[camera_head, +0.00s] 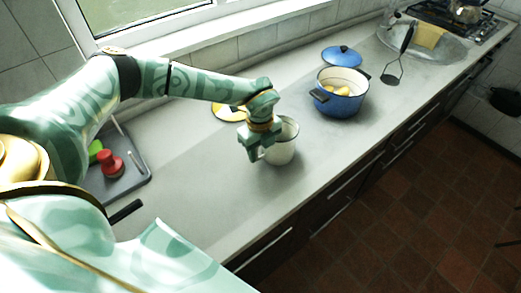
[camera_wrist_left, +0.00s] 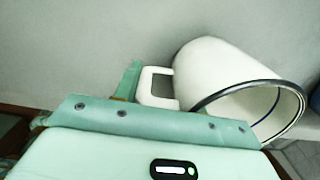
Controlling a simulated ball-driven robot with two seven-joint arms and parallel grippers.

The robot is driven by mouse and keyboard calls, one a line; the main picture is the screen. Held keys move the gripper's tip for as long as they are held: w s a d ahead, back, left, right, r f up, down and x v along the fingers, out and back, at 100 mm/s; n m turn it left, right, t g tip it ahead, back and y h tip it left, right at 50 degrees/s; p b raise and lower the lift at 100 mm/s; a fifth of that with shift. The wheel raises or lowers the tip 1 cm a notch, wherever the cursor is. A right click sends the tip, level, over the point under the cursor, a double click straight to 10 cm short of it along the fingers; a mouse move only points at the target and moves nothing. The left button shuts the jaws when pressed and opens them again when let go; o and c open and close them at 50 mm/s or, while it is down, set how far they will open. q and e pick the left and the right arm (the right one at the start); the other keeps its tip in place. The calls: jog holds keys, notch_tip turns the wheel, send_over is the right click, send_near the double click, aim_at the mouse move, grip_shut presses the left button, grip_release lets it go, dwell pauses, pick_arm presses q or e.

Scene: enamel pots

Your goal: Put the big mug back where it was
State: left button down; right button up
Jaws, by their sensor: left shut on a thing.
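The big mug (camera_head: 284,146) is white with a dark rim and stands on the grey counter, as far as the head view shows. My left gripper (camera_head: 254,155) is at the mug's left side, shut on its handle. In the left wrist view the mug (camera_wrist_left: 215,75) shows its open mouth and dark rim, and its square white handle (camera_wrist_left: 157,86) is at the gripper's jaws (camera_wrist_left: 140,90). The fingertips are partly hidden there. I cannot tell whether the mug's base touches the counter. My right gripper is not in view.
A blue pot (camera_head: 342,103) with yellow contents stands right of the mug, its blue lid (camera_head: 342,56) behind it. A yellow round thing (camera_head: 228,113) is behind my wrist. A grey tray (camera_head: 128,187) holds red and green things. The counter front is clear.

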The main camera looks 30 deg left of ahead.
pick_arm(q)
jog(key=c, duration=0.8)
grip_release()
jog(key=shift+c, duration=0.2)
notch_tip(320, 180, up, 12)
jog(key=shift+r+p, duration=0.1)
jog(key=shift+p, duration=0.95)
